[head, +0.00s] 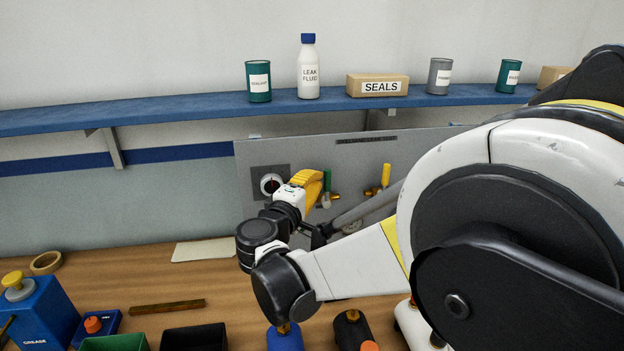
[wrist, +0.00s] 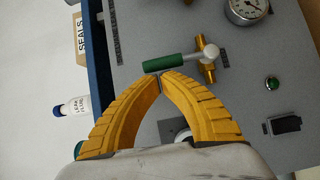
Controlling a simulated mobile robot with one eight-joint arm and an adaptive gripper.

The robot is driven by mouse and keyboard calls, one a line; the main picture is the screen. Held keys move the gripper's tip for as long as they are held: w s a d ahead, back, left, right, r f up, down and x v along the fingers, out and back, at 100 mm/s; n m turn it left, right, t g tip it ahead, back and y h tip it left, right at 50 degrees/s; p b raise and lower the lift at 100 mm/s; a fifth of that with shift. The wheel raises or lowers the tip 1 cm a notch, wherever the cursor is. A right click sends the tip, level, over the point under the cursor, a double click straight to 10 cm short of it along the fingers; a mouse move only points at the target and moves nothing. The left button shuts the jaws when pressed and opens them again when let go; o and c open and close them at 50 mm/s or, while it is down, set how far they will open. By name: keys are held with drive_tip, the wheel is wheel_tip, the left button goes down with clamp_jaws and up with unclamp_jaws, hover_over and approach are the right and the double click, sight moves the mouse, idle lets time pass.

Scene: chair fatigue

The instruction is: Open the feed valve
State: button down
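A valve with a green-sleeved lever (wrist: 165,62) is on the grey panel; in the wrist view its white pivot end and brass body (wrist: 207,70) lie to the right. In the head view the green lever (head: 327,181) stands upright beside my yellow gripper (head: 312,187). My gripper (wrist: 160,76) has its curved fingers closed together at the tips. The tips are right at the side of the green sleeve; I cannot tell whether they touch it. A second valve with a yellow lever (head: 386,175) is farther right.
A green button (wrist: 272,83) and a dark switch (wrist: 285,125) show in the wrist view. A blue shelf (head: 200,110) runs above; a wooden bench (head: 225,285) with bins lies below.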

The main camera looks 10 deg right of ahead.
sight(327, 175)
drive_tip(key=shift+d+r+m+g+p, duration=0.2)
drive_tip(key=shift+d+m+g+p, duration=0.1)
drive_tip(key=shift+d+m+p, duration=0.25)
drive_tip(key=shift+d+r+m+g+y+p, duration=0.2)
drive_tip(key=shift+d+m+y+p, duration=0.2)
drive_tip(key=shift+d+m+p, duration=0.15)
drive_tip(key=shift+d+r+m+g+y+p, duration=0.2)
drive_tip(key=shift+d+m+y+p, duration=0.2)
drive_tip(key=shift+p, duration=0.2)
drive_tip(key=d+f+m+g+y+p, duration=0.1)
drive_tip(key=d+f+m+g+y, duration=0.1)
drive_tip(key=d+f+m+y, duration=0.3)
drive_tip(key=shift+w+d+f+m+y, duration=0.15)
drive_tip(key=shift+d+f+m+y, duration=0.2)
drive_tip(key=shift+d, duration=1.1)
drive_tip(key=s+r+p, duration=0.5)
drive_tip(key=s+r, duration=0.4)
drive_tip(key=shift+d+r, duration=0.2)
